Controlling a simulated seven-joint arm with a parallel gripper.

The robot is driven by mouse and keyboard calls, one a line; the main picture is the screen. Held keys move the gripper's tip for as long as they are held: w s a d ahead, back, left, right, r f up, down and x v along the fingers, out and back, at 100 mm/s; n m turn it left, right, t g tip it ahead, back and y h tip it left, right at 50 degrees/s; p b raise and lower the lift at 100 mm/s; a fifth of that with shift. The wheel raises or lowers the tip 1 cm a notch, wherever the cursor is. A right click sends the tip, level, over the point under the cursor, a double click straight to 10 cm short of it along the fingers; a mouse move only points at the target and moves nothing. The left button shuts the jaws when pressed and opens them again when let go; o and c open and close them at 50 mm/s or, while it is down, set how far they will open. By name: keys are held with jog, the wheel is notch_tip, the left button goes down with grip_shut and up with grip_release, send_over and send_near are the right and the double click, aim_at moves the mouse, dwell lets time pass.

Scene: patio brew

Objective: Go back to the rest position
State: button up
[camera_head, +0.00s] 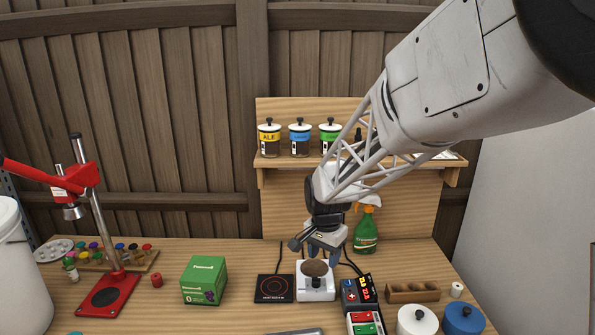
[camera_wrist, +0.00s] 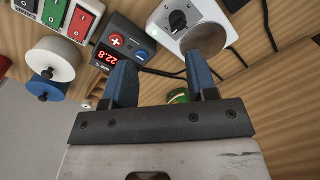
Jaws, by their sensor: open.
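My gripper (camera_head: 322,255) hangs at the end of my arm over the back part of the wooden bench, just above and behind a white device. In the wrist view its two blue fingers (camera_wrist: 160,70) are spread apart with nothing between them. The white device (camera_head: 316,293) has a round brownish top in the head view; its dial and body also show in the wrist view (camera_wrist: 190,14). My forearm crosses the upper right of the head view and hides part of the shelf.
A green spray bottle (camera_head: 366,232) stands close behind my gripper. A controller (camera_head: 355,292) with a red display, a switch strip (camera_head: 365,323), a black hotplate (camera_head: 273,288) and a green box (camera_head: 204,280) are nearby. The shelf (camera_head: 285,162) holds labelled jars. A red press (camera_head: 106,292) stands left.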

jog(key=s+d+r+n, duration=0.2)
jog(key=s+d+r, duration=0.1)
jog(key=s, duration=0.7)
jog(key=s+d+r+n+t, duration=0.1)
jog(key=s+d+r+n, duration=0.2)
jog(key=s, duration=0.8)
jog(key=s+d+r+n+t, duration=0.1)
jog(key=s+d+r, duration=0.3)
jog(key=s, duration=0.6)
jog(key=shift+s+d+n, duration=0.2)
jog(key=shift+d+n, duration=0.25)
jog(key=shift+n, duration=0.25)
